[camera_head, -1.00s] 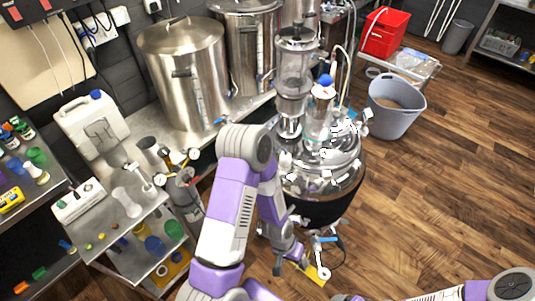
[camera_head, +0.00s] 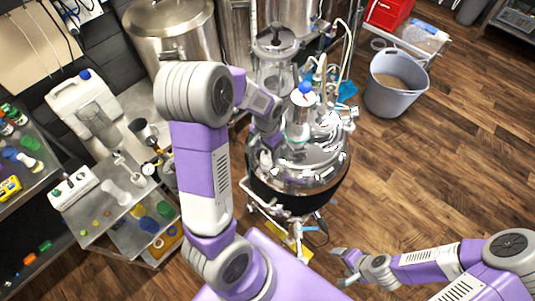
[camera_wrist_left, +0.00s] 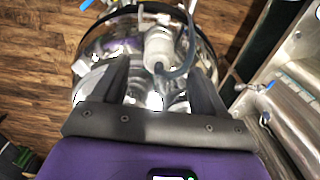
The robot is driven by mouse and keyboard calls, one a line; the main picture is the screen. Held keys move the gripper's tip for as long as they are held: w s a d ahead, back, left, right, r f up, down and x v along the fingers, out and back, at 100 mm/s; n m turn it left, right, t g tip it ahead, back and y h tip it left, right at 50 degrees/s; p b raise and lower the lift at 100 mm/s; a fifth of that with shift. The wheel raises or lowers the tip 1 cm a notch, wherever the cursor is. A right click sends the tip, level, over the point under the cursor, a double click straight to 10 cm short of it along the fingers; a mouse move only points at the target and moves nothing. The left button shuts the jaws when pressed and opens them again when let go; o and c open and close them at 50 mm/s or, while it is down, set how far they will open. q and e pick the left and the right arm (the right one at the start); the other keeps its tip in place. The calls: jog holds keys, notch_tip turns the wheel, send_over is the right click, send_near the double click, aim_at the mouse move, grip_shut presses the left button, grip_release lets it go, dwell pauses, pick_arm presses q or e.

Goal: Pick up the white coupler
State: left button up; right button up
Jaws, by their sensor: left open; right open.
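I cannot tell for certain which part is the white coupler. A white cylindrical fitting (camera_wrist_left: 159,46) with a dark tube stands on the shiny vessel lid in the left wrist view. My left gripper (camera_wrist_left: 158,72) is open, with its fingers apart over the lid and the fitting showing beyond and between them. In the head view my left gripper (camera_head: 268,150) is above the left side of the steel vessel (camera_head: 310,172), partly hidden by its own arm. A white waisted piece (camera_head: 116,191) lies on the steel side table. My right gripper (camera_head: 341,265) is open and empty above the floor, right of the vessel.
Tall glass and blue-topped fittings (camera_head: 304,90) rise from the lid beside my left gripper. Steel tanks (camera_head: 170,30) stand behind. A white jug (camera_head: 85,105) stands at left.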

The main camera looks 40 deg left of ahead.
aim_at(266, 153)
pick_arm(q)
notch_tip(266, 153, down, 5)
jog(key=shift+s+r, duration=0.1)
jog(key=shift+r, duration=0.05)
jog(key=c, duration=1.1)
